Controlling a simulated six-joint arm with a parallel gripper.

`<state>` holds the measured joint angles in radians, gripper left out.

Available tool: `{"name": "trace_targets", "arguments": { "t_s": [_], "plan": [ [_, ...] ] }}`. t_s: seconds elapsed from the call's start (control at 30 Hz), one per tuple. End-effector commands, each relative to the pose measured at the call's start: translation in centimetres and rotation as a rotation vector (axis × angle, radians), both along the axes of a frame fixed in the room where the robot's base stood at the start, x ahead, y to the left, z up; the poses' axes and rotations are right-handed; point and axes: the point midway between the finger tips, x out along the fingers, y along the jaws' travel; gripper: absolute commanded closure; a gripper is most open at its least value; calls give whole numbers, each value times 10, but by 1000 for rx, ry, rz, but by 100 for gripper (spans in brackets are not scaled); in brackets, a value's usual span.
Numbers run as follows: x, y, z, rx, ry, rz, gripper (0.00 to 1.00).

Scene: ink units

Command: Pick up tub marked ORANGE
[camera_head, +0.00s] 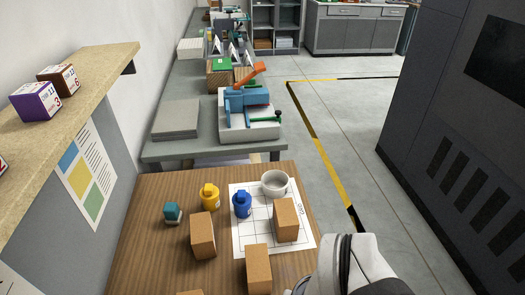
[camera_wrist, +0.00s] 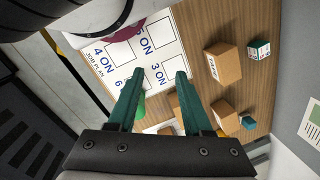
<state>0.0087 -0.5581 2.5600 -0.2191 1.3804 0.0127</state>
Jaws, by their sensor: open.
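In the head view a yellow tub (camera_head: 209,198) and a blue tub (camera_head: 242,205) stand upright on the wooden table. A small teal object (camera_head: 172,212) stands to their left. I cannot read the word ORANGE on any of them, and I see no orange-coloured tub. In the wrist view my gripper (camera_wrist: 162,84) is open, its two dark green fingers apart over the table and the printed sheet. A green thing (camera_wrist: 140,108) shows partly behind the left finger. A magenta thing (camera_wrist: 124,33) is at the top, partly cut off.
A white sheet (camera_head: 247,244) with a grid lies on the table (camera_head: 150,262). A white round dish (camera_head: 275,183) stands at its far edge. Cardboard boxes stand at the front (camera_head: 258,268), on the sheet (camera_head: 286,220) and left of it (camera_head: 203,236). A shelf (camera_head: 95,72) overhangs at left.

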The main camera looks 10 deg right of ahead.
Motion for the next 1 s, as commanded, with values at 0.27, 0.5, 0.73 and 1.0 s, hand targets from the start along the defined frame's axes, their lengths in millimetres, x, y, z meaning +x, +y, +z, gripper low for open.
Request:
{"name": "trace_targets", "arguments": {
  "t_s": [0.27, 0.5, 0.73, 1.0],
  "plan": [
    [0, 0, 0, 0, 0, 0, 50],
    [0, 0, 0, 0, 0, 0, 46],
    [50, 13, 16, 116, 48, -176, 46],
    [298, -34, -4, 642, 206, -962, 46]
  ]
}}
